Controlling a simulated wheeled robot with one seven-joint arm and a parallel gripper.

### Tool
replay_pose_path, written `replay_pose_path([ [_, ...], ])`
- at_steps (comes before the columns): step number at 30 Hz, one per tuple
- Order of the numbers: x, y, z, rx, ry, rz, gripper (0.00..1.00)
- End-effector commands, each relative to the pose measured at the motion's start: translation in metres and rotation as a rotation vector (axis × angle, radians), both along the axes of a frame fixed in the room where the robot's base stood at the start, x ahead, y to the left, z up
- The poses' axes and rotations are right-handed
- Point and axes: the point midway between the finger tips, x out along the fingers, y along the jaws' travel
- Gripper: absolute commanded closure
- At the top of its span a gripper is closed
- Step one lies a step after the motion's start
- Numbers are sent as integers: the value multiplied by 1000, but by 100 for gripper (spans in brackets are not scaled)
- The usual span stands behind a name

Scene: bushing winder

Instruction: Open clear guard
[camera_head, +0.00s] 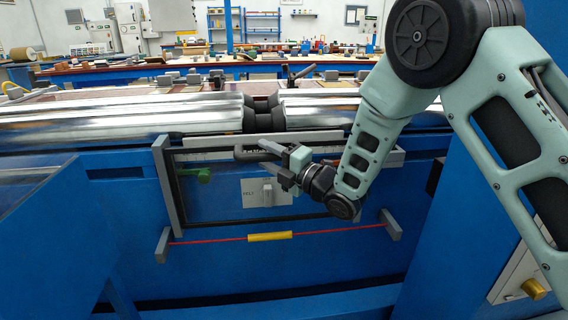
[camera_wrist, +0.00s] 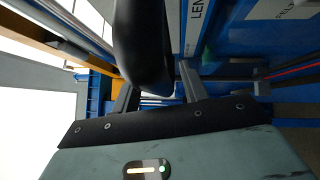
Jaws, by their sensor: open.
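The clear guard (camera_head: 222,212) is a see-through panel with a dark frame on the front of the blue machine. A dark bar-like handle (camera_head: 254,154) sits near its top edge. My gripper (camera_head: 276,162) is at the handle's right end with its jaws open. In the wrist view, my gripper (camera_wrist: 158,88) shows two grey fingers spread apart. A thick black curved bar (camera_wrist: 143,45), likely the handle, shows between them. I cannot tell whether either finger touches it. Behind the panel are a green part (camera_head: 197,175) and a labelled plate with a grey knob (camera_head: 267,194).
Large shiny rollers (camera_head: 120,117) run across above the guard. Below it, a red rod with a yellow sleeve (camera_head: 270,236) spans two grey brackets. Grey posts (camera_head: 168,185) flank the panel. A blue cabinet with a yellow knob (camera_head: 533,289) stands at the right.

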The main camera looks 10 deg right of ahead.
Motion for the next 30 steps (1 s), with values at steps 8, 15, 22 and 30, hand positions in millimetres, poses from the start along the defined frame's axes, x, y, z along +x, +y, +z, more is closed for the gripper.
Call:
replay_pose_path([
  [8,-29,-32,-7,-2,2,-3,56],
  [15,-69,-73,-16,-2,3,-4,56],
  [22,-101,-105,-21,0,2,-4,56],
  [30,-118,-122,-23,-1,1,-2,56],
])
